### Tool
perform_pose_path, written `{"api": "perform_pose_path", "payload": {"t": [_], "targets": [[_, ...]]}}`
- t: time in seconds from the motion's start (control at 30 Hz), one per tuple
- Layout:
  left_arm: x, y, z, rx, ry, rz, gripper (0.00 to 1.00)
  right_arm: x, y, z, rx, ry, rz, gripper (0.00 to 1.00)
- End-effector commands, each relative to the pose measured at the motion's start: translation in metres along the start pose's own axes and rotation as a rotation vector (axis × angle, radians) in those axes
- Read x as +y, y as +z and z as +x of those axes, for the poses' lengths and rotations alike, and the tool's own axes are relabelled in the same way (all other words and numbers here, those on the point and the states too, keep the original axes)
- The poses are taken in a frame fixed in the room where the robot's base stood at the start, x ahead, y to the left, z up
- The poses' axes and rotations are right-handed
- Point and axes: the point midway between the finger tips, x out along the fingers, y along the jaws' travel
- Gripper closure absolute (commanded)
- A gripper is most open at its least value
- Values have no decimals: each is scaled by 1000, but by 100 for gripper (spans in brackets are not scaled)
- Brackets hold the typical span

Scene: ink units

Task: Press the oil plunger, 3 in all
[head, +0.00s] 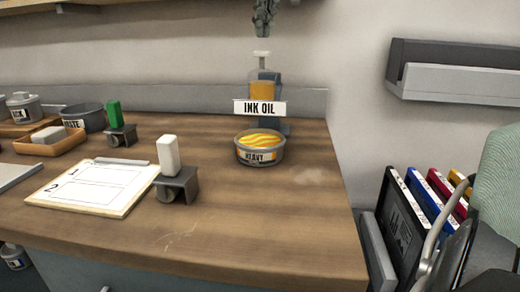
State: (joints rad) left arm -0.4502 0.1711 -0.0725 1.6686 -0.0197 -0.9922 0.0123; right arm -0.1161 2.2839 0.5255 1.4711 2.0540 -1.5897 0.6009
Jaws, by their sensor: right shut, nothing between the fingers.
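The ink oil dispenser (262,90) stands at the back right of the wooden counter, with amber oil in its clear body and an INK OIL sign (259,108) across its front. Its pale plunger (262,56) sticks up at the top. A round grey tin marked HEAVY (258,156) stands in front of and below it, holding a yellow, wavy-topped content. My right gripper (263,32) hangs at the top edge, above the plunger with a small gap showing between them. It is shut and empty. My left gripper is out of view.
A white block on a dark stand (176,186) and a green one (120,134) stand on the counter (230,225). A clipboard (95,188) numbered 1 and 2 lies left. Tubs and an orange tray (49,146) are farther left. A grey wall shelf (455,75) is at right.

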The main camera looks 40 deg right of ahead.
Motion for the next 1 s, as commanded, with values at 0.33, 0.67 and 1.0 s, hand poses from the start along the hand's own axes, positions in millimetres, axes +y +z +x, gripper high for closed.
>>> {"api": "perform_pose_path", "payload": {"t": [0.33, 0.67, 1.0], "targets": [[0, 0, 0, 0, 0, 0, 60, 0, -14, -33, 0, 1, 0, 100], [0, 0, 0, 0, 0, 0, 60, 0, -19, -45, -1, 1, -2, 100], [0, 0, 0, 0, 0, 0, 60, 0, -19, -45, -1, 1, -2, 100]]}}
